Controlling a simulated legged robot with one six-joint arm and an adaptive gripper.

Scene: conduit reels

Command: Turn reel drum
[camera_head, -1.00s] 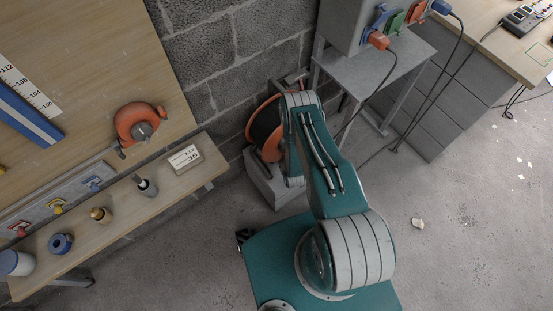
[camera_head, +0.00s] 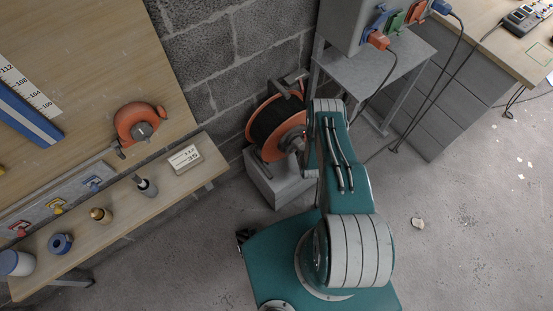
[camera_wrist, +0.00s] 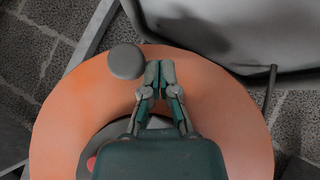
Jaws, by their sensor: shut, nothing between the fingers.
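The reel drum (camera_head: 270,124) has orange flanges and a dark wound middle. It stands on a grey block base against the block wall, left of my arm in the head view. In the wrist view its orange flange (camera_wrist: 78,105) fills the lower middle, with a grey round knob (camera_wrist: 126,61) near its upper rim. My gripper (camera_wrist: 160,66) is shut and empty, just right of the knob and over the flange. A small gap seems to show between fingers and knob; contact is hard to tell. In the head view the fingers are mostly hidden by my arm.
A grey metal stand (camera_head: 384,62) with plugs and cables is close behind and right of the reel. The floor right of my arm is mostly clear.

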